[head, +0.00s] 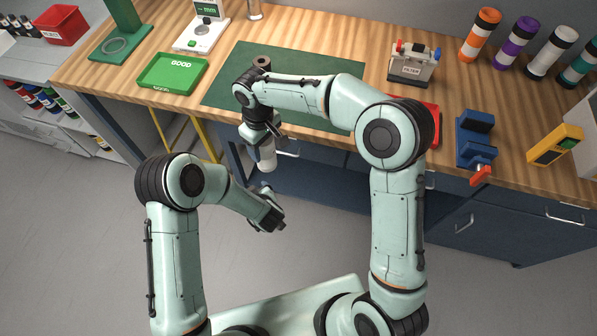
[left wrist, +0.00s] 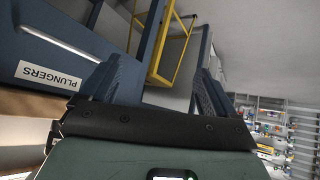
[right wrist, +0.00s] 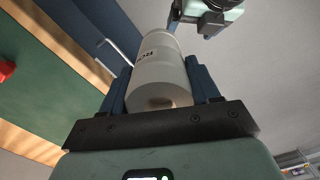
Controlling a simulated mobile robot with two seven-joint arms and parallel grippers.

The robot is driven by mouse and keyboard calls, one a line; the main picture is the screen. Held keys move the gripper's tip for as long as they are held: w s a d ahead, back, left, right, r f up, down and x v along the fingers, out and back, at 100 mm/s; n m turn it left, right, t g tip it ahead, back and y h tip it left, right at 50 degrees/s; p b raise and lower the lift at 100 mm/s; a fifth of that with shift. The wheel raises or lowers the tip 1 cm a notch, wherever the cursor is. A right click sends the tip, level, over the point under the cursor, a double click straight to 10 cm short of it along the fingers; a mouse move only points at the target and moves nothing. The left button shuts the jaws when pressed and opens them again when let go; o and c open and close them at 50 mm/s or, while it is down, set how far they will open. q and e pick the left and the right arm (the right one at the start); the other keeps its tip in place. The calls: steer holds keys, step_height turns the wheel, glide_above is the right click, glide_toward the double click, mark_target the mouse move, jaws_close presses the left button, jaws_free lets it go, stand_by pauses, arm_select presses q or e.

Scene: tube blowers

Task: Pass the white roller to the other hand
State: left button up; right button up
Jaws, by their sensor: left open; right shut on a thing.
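The white roller (head: 266,157) hangs in front of the bench edge in the head view. My right gripper (head: 262,144) is shut on it from above. In the right wrist view the roller (right wrist: 158,72) lies between the two fingers, with its hollow end toward the camera and dark lettering on its side. My left gripper (head: 272,222) is below the roller in the head view, apart from it. In the left wrist view its fingers (left wrist: 155,85) are spread with nothing between them. My left gripper also shows at the top of the right wrist view (right wrist: 212,22).
The wooden bench (head: 320,35) carries a green mat (head: 225,85), a green GOOD tray (head: 173,72), a scale (head: 202,35), a filter box (head: 412,68) and a blue vise-like fixture (head: 476,140). Blue drawers lie under the bench. The floor before it is free.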

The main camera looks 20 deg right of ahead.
mark_target(275, 162)
arm_select(q)
steer(key=s+d+r+n+t+y, duration=0.1)
steer(key=s+d+r+t+y, duration=0.15)
steer(key=d+r, duration=0.55)
steer(key=s+d+r+n+t+y, duration=0.1)
steer(key=s+d+r+y, duration=0.3)
steer(key=r, duration=0.6)
steer(key=shift+g+h, duration=0.25)
steer(key=shift+h, duration=0.3)
steer(key=x, duration=0.7)
steer(key=d+x, duration=0.1)
steer(key=x, duration=0.3)
steer(key=shift+w+a+f, duration=0.15)
steer(key=shift+w+f, duration=0.1)
steer(key=shift+w, duration=0.2)
steer(key=c, duration=1)
steer(key=shift+c, duration=1.1)
arm_select(e)
steer(key=o, duration=0.8)
steer(key=shift+s, duration=0.1)
steer(key=o, duration=0.5)
steer(key=shift+o, duration=0.2)
steer(key=shift+r, duration=0.15)
